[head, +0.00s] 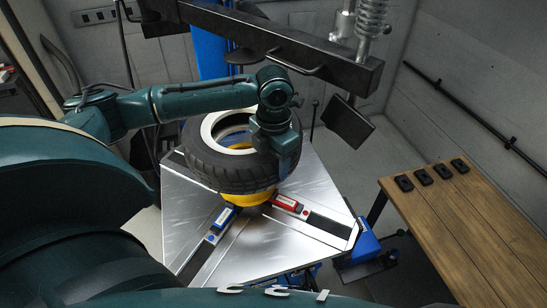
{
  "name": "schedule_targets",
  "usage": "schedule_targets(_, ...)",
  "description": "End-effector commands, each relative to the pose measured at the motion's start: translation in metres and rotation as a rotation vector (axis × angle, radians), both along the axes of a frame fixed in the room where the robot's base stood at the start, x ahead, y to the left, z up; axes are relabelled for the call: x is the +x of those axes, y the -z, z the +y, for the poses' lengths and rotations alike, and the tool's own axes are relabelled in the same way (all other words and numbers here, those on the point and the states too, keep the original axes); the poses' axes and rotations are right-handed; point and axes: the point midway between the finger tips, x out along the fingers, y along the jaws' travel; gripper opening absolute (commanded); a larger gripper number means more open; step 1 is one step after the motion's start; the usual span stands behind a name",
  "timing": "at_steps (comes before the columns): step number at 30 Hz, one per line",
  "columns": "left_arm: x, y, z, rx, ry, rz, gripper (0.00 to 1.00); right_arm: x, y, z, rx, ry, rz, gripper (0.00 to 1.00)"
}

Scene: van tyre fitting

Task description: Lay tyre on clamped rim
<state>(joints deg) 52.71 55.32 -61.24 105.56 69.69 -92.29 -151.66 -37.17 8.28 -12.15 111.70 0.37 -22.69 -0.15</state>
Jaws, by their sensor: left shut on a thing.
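The black tyre (222,170) has a pale inner edge and sits over the middle of the silver tyre-changer table (310,190). My left gripper (284,168) is at the tyre's right side, shut on its wall. The yellow rim (247,199) shows below the tyre's near edge, between the red clamp (290,205) and the blue clamp (219,222). The tyre hides most of the rim. I cannot tell whether the tyre touches the rim or is held just above it. My right gripper is not in view.
A black machine arm (290,50) crosses above the table, with a spring column (371,20) and a black block (348,122) hanging to the right. A wooden bench (460,220) with several small black pads stands at the right. Grey walls close the space behind.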

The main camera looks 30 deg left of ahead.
Motion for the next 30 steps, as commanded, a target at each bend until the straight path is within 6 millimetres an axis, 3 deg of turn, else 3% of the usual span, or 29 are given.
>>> schedule_targets(15,0.001,0.041,0.001,0.002,-0.002,-0.003,0.03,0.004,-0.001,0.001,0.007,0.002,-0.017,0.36)
schedule_targets(28,0.001,0.048,0.0,0.002,0.0,-0.004,0.03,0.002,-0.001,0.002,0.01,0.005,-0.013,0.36)
schedule_targets(29,0.001,0.048,0.0,0.002,0.0,-0.004,0.53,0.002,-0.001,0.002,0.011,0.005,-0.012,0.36)
schedule_targets(30,0.001,0.048,0.0,0.002,0.0,-0.004,0.56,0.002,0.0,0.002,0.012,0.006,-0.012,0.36)
